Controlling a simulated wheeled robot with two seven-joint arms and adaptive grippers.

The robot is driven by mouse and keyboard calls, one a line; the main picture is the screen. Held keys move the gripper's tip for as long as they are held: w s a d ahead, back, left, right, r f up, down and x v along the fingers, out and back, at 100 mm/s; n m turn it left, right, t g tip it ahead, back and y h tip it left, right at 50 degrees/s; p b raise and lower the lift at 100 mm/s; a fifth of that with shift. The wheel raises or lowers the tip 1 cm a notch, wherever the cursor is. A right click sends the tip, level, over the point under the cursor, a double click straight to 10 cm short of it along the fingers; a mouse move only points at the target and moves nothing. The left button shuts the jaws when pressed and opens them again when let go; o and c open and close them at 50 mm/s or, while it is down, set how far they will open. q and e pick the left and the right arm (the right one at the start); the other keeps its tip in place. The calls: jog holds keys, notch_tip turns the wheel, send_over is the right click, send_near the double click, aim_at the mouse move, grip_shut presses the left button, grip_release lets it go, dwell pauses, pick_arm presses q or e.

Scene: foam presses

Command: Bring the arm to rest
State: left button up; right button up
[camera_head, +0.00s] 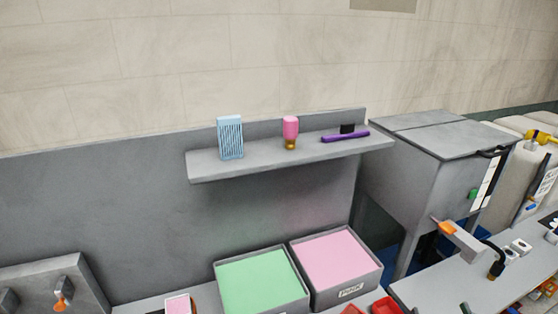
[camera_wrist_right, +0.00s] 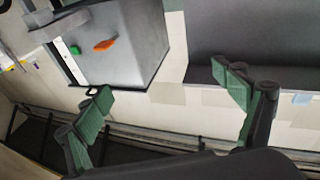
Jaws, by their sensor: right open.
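My right gripper (camera_wrist_right: 168,102) shows in the right wrist view with its two green-padded fingers spread wide. Nothing is between the fingers. In that view it hangs in free air, with the grey cabinet and a pale wall beyond it. In the head view only small dark tips at the bottom right edge may belong to it, and I cannot tell for sure. My left gripper is not in view.
A grey shelf (camera_head: 205,172) holds a blue ribbed block (camera_head: 230,138), a pink bottle (camera_head: 290,130) and a purple tool (camera_head: 345,136). Below stand trays of green foam (camera_head: 262,284) and pink foam (camera_head: 336,259). A grey cabinet (camera_head: 410,170) stands right, beside a cluttered bench (camera_head: 440,285).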

jog(key=s+d+f+m+g+h, duration=0.3)
jog(key=f+g, duration=0.1)
jog(key=f, duration=0.5)
jog(key=s+d+f+m+g+h, duration=0.25)
jog(key=s+d+f+g, duration=0.2)
jog(key=f, duration=0.45)
jog(key=s+a+f+n+g+y, duration=0.5)
jog(key=s+a+f+g, duration=0.4)
jog(key=s+a+f, duration=0.65)
notch_tip(320, 180, down, 32)
jog(key=s+a, duration=0.1)
jog(key=s, duration=0.1)
jog(key=s+f+n+g, duration=0.1)
jog(key=s+f+g, duration=0.1)
jog(key=s+f, duration=1.3)
jog(key=s, duration=0.2)
jog(key=shift+s+a+f+y, duration=0.25)
jog(key=shift+s+f+y, duration=0.1)
jog(key=shift+f, duration=0.05)
